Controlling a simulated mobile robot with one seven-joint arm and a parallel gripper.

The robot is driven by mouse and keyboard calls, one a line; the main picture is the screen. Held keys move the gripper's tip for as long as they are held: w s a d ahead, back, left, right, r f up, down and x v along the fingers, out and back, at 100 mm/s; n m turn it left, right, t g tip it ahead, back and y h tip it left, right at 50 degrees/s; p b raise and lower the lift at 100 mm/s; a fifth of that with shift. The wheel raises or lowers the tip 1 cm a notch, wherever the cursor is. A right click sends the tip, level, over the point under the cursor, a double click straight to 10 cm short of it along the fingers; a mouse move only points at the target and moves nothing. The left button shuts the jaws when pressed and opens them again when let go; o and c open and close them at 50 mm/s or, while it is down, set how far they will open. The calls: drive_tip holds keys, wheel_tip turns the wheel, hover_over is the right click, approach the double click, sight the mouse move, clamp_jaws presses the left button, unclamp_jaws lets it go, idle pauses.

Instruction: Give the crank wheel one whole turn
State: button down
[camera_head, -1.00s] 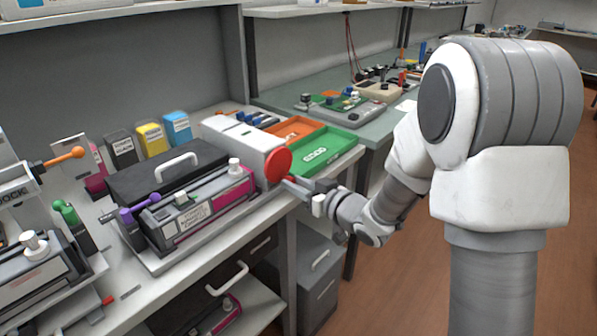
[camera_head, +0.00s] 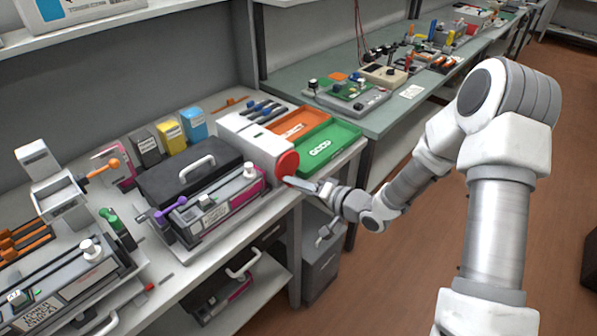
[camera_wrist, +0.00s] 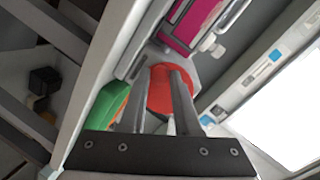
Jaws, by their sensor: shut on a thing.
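The crank wheel (camera_head: 287,164) is a red disc on the right end of a white box-shaped unit (camera_head: 262,146) at the bench's front edge. My gripper (camera_head: 294,181) reaches it from the right, with its fingers at the lower edge of the disc. In the wrist view the red wheel (camera_wrist: 160,92) lies behind and between the two grey fingers (camera_wrist: 160,72). The fingers are shut on a part of the wheel. The gripped part itself is hidden by the fingers.
Green (camera_head: 322,147) and orange (camera_head: 300,124) trays lie behind the wheel. A black-lidded device (camera_head: 185,170) with a magenta cartridge stands left of it. Small yellow, blue and dark boxes stand behind.

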drive_tip(key=m+p, duration=0.1)
drive_tip(key=r+m+p, duration=0.1)
drive_tip(key=p, duration=0.1)
drive_tip(key=shift+s+a+r+m+g+y+p, duration=0.1)
drive_tip(key=shift+s+m+g+y+p, duration=0.05)
drive_tip(key=shift+m+g+y+p, duration=0.2)
drive_tip(key=shift+s+r+m+g+y+p, duration=0.15)
drive_tip(key=shift+m+g+y+p, duration=0.25)
drive_tip(key=shift+m+p, duration=0.55)
drive_tip(key=shift+a, duration=0.1)
drive_tip(key=c, duration=0.6)
unclamp_jaws()
drive_tip(key=shift+c, duration=0.2)
drive_tip(key=v, duration=1.7)
drive_tip(key=shift+d, duration=0.2)
